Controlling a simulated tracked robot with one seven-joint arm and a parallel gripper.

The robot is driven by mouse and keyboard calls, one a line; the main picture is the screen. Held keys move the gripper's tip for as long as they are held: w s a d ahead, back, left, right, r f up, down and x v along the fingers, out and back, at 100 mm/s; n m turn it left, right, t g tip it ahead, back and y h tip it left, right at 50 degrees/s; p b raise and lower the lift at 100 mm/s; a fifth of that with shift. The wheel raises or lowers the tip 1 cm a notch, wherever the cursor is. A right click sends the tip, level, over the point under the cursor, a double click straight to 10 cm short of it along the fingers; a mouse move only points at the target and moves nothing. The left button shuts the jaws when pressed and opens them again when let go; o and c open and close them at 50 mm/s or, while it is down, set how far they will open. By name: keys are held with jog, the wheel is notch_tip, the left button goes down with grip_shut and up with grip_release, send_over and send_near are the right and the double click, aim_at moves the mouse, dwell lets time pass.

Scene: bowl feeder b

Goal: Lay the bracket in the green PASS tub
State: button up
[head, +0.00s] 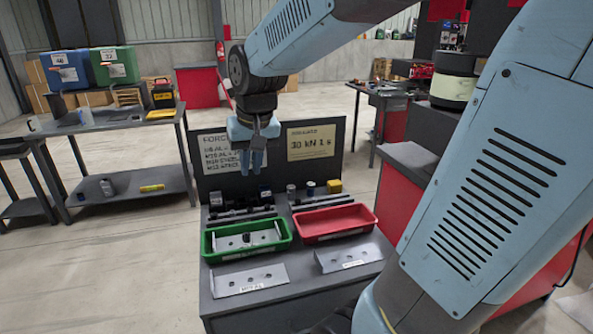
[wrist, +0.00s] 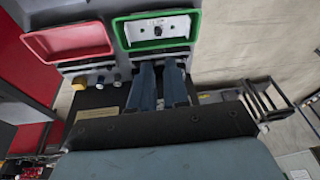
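The green tub (head: 247,253) stands on the dark bench, left of the red tub. A grey metal bracket (head: 240,241) with holes lies inside it. The wrist view shows the green tub (wrist: 158,47) at the top with the bracket (wrist: 168,32) inside its rim. My gripper (head: 252,172) points down above the back of the bench, in front of the upright board, behind and above the green tub and apart from it. Its two blue fingers (wrist: 160,66) show a narrow gap with nothing between them.
The red tub (head: 335,223) looks empty. A lettered board (head: 270,160) rises at the back. A shelf table (head: 110,125) stands left.

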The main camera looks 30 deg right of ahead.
jog(key=s+d+r+n+t, duration=0.1)
jog(key=s+d+r+t, duration=0.1)
jog(key=s, duration=1.1)
jog(key=shift+s+d+r+h, duration=0.15)
jog(key=shift+d+r+h, duration=0.15)
jog(key=shift+d+r, duration=0.55)
jog(key=shift+s+d+f, duration=0.15)
jog(key=shift+d+f, duration=0.05)
